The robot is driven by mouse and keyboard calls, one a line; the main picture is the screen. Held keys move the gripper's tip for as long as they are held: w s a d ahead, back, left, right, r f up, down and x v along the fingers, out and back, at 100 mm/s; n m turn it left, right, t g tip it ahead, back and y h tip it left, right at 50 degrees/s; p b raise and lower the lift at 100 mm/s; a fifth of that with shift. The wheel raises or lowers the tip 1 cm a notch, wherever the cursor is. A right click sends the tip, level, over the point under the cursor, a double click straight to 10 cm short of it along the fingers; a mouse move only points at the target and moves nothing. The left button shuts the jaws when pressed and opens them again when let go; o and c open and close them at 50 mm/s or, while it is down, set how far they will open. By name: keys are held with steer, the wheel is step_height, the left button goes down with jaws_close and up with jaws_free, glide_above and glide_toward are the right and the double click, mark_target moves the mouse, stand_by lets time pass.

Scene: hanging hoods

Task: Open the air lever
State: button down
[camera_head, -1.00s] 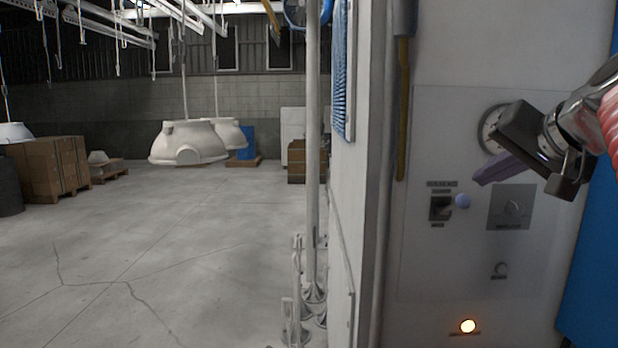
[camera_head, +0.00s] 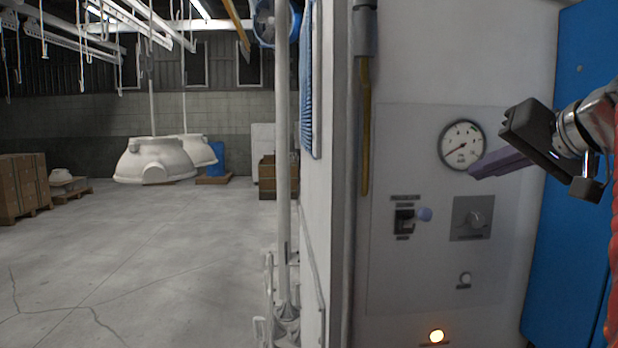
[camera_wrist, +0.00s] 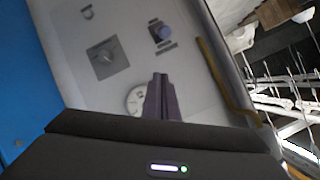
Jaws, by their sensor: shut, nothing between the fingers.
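A small lever with a pale violet-blue round knob (camera_head: 424,214) sticks out of a black slot plate (camera_head: 404,220) on the grey control panel. I take this as the air lever; its labels are too small to read. The knob also shows in the wrist view (camera_wrist: 163,34), beyond my fingertips. My gripper (camera_head: 474,172) is shut and empty, with its purple-grey fingers pointing left at the lower right edge of the gauge. It is up and to the right of the knob, apart from it. In the wrist view the closed fingertips (camera_wrist: 160,78) point towards the lever.
A round gauge (camera_head: 462,145), a rotary knob plate (camera_head: 471,218), a small button (camera_head: 464,280) and a lit orange lamp (camera_head: 437,336) share the panel. A yellow-brown pipe (camera_head: 366,130) runs down its left side. Open floor lies left, with white hoods (camera_head: 155,160) hanging farther back.

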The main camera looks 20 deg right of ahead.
glide_toward(417, 218)
steer(key=w+d+r, duration=0.4)
steer(key=d, duration=0.1)
steer(key=shift+s+a+f, duration=0.1)
steer(key=shift+a+f, duration=0.5)
steer(key=shift+f, duration=0.2)
steer(key=shift+a+f, duration=0.6)
steer(key=shift+f, duration=0.2)
steer(key=shift+f, duration=0.1)
steer(key=shift+s, duration=0.1)
